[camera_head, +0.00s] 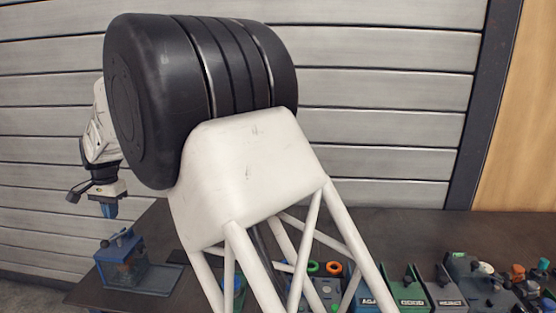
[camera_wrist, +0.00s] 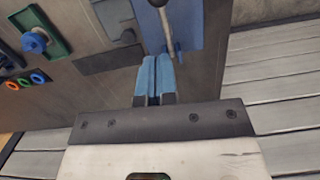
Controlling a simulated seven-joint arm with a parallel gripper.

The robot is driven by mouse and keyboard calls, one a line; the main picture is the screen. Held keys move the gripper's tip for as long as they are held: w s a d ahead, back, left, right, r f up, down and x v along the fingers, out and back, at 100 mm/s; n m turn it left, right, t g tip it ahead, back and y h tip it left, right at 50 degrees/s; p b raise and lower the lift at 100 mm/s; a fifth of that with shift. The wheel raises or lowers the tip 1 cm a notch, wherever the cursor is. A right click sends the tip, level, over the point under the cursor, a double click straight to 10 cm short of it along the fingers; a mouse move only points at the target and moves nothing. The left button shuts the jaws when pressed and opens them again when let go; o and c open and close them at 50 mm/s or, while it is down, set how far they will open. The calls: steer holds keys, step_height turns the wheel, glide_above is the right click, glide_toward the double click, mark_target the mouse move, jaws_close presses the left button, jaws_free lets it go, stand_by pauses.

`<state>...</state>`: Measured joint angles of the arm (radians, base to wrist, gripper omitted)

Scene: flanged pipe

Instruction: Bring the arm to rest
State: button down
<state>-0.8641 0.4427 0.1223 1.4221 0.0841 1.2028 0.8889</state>
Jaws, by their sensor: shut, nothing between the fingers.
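My gripper (camera_head: 109,211) hangs at the left in the head view, pointing down, above a blue open box-like fixture (camera_head: 150,278) on the dark table. A clear gap shows between the fingertips and the fixture. In the wrist view my gripper (camera_wrist: 155,62) has its two blue fingertips pressed together with nothing between them. The blue fixture (camera_wrist: 205,25) lies beyond the tips there, with a grey rod standing on it. My own large black and white arm links hide much of the middle of the head view. I cannot make out the flanged pipe for certain.
The dark table (camera_head: 420,225) carries a green bin (camera_head: 408,290), orange ring (camera_head: 333,268), green ring (camera_head: 313,267) and several small parts at the right. A slatted wall (camera_head: 380,100) stands behind. A dark flat plate (camera_wrist: 108,57) lies beside the fixture.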

steer(key=w+d+r, duration=0.1)
steer(key=d+r, duration=0.3)
steer(key=d, duration=0.7)
steer(key=w+d+r, duration=0.1)
steer(key=d+r, duration=0.3)
steer(key=d, duration=0.8)
steer(key=s+d+r+t, duration=0.1)
steer(key=s+d+r, duration=0.1)
steer(key=d, duration=0.9)
steer(key=s+d+r+t, duration=0.1)
steer(key=s+d+r, duration=0.15)
steer(key=d, duration=0.85)
steer(key=s+d+f, duration=0.2)
steer(key=s+d, duration=1)
steer(key=d, duration=0.5)
steer(key=s+d+f, duration=0.3)
steer(key=s+d, duration=0.2)
steer(key=s, duration=0.3)
steer(key=s+d+f+t, duration=0.1)
steer(key=s+d+f, duration=0.3)
steer(key=s+d, duration=0.2)
steer(key=s, duration=0.2)
steer(key=shift+s+d+t, duration=0.25)
steer(key=shift+s+t, duration=0.05)
